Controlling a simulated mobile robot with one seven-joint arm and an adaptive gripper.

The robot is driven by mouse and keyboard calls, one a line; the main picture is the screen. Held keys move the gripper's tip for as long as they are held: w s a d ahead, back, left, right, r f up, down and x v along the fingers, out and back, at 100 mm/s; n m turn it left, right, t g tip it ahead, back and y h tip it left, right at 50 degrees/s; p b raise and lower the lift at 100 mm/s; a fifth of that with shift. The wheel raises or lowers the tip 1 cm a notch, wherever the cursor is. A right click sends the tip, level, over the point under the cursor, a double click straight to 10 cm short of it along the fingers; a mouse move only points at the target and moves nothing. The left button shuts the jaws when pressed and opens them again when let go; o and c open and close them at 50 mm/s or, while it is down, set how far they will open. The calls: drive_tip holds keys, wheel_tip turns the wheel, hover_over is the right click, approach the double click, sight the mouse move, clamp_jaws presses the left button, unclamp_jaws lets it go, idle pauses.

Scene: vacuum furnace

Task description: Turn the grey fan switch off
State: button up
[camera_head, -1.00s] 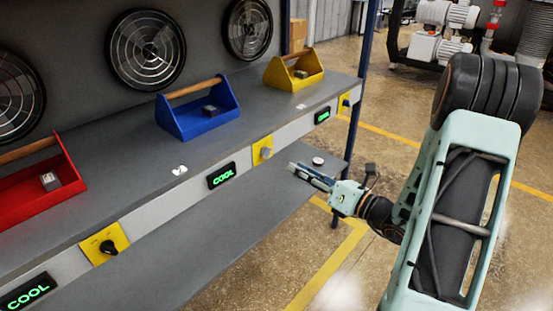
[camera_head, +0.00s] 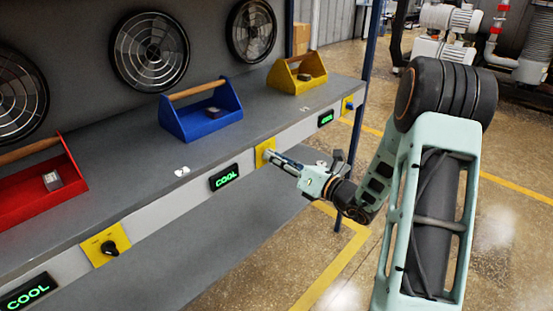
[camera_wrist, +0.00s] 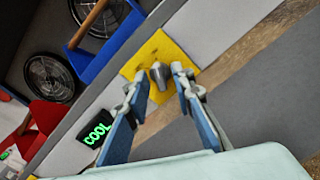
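The grey fan switch (camera_wrist: 159,74) is a grey knob on a yellow plate (camera_wrist: 150,48). In the head view its yellow plate (camera_head: 264,147) sits on the bench's front rail, and my gripper hides the knob. My gripper (camera_head: 271,158) points at this plate from the right. In the wrist view my gripper (camera_wrist: 160,80) is open, with one blue-backed finger on each side of the knob. A gap shows between the knob and each fingertip, so neither side appears to touch it.
A green COOL display (camera_head: 225,177) is left of the plate. A black switch (camera_head: 110,248) is farther left, a blue one (camera_head: 348,105) farther right. Red (camera_head: 65,190), blue (camera_head: 215,120) and yellow (camera_head: 297,75) toolboxes stand on the bench, with fans behind. A lower shelf (camera_head: 215,250) runs beneath.

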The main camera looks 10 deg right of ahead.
clamp_jaws()
drive_tip(key=shift+f+n+b, duration=0.1)
drive_tip(key=shift+n+b, duration=0.2)
drive_tip(key=n+b, duration=1.1)
drive_tip(key=shift+n, duration=0.3)
idle(0.5)
drive_tip(key=shift+o, duration=0.9)
unclamp_jaws()
